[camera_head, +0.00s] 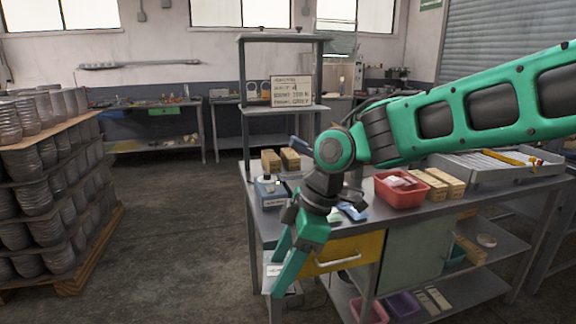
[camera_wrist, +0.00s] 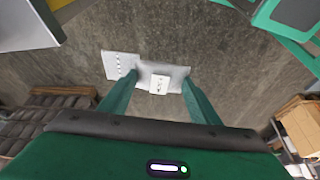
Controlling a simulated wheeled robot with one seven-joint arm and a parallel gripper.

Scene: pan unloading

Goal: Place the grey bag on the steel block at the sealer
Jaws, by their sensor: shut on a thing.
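My gripper (camera_wrist: 160,82) is shut on the grey bag (camera_wrist: 178,76), which spans between the two green fingertips in the wrist view. The bag is silvery with a small white label, and a white card-like piece with dark marks shows at its left end. Concrete floor lies behind it. In the head view, my gripper (camera_head: 279,282) points down in front of the table's near left corner, below the tabletop. A blue-grey machine (camera_head: 270,191), possibly the sealer, stands on the tabletop's left corner. I cannot make out the steel block.
The table (camera_head: 262,222) holds a red bin (camera_head: 402,190), tan boxes (camera_head: 437,182) and a grey tray (camera_head: 490,165). A yellow drawer (camera_head: 345,255) is below the tabletop. Stacked pots on a pallet (camera_head: 75,278) stand at left. The floor between is clear.

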